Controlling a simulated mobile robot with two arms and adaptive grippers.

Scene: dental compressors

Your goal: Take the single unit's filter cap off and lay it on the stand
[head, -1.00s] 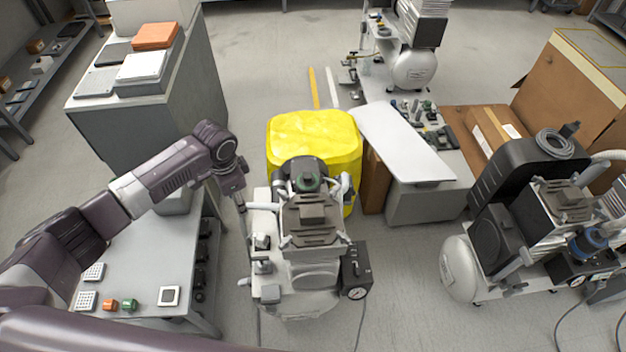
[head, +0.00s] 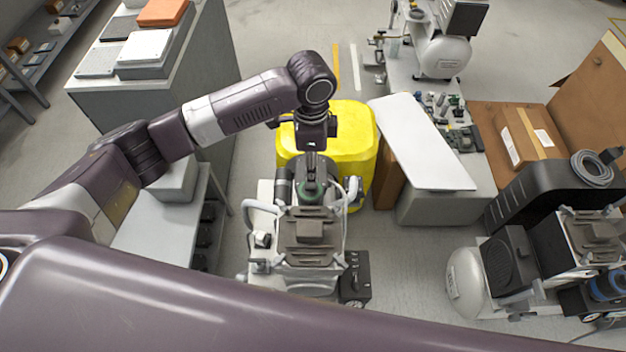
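The compressor (head: 305,265) in the middle stands upright, with a dark ribbed head on top. Its round filter cap (head: 312,196), dark with a green ring, sits at the back of the head, partly hidden by my gripper. My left gripper (head: 311,174) points down right over the cap. Its fingers look close together, but whether they touch or grip the cap is too small to tell. A low grey block with a tilted white board (head: 425,140) on it is to the right; I cannot tell whether it is the stand. My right gripper is not in view.
A yellow bin (head: 355,135) stands right behind the compressor. Another compressor (head: 590,245) with a blue part is at the right, near an open cardboard box (head: 590,105). A grey cabinet (head: 205,100) and a light bench (head: 160,235) are at the left. One of my arm links covers the bottom.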

